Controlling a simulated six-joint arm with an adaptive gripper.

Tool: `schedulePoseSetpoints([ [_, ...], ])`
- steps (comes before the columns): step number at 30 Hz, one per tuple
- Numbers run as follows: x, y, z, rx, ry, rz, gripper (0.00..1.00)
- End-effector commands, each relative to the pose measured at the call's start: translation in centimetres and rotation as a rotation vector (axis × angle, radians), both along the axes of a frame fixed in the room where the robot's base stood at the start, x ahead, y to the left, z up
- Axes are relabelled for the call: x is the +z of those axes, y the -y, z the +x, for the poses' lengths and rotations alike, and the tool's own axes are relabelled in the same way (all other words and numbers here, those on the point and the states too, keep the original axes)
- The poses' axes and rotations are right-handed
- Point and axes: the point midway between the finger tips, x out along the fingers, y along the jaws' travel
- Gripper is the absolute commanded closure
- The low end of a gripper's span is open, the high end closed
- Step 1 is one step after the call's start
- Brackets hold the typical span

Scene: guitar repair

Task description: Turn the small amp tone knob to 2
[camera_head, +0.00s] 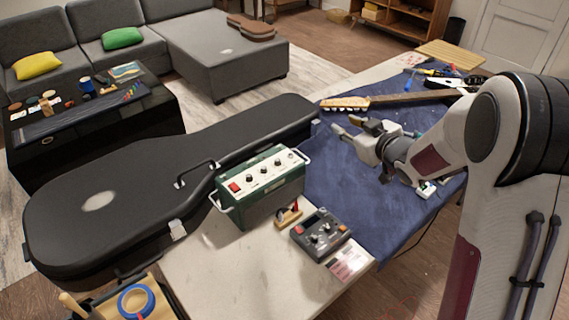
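The small amp (277,194) is a green box with a pale top panel, standing on the light part of the table beside the guitar case. Its panel carries a red switch (234,187) at the left end and a row of small dark knobs (263,170). The knob labels and pointer settings are too small to read, so I cannot tell which is the tone knob. My gripper (347,126) is over the blue cloth, to the right of and beyond the amp. Its fingers point left and are apart, with nothing between them. It is clear of the amp.
A dark pedal box (321,234) and a small wooden-based item (289,214) lie in front of the amp. The black guitar case (130,203) lies to its left. A guitar neck (385,100) and tools lie on the blue cloth (335,190) behind my gripper.

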Motion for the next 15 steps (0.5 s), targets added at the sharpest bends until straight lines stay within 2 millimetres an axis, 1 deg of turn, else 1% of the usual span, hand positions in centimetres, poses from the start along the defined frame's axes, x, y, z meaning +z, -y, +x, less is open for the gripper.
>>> schedulePoseSetpoints([
  [1, -1.0, -0.5, 0.3, 0.025, 0.002, 0.015, 0.71],
  [8, -4.3, -3.3, 0.6, 0.152, 0.027, 0.089, 0.71],
  [15, -7.8, -5.9, -0.3, 0.282, 0.042, 0.188, 0.71],
])
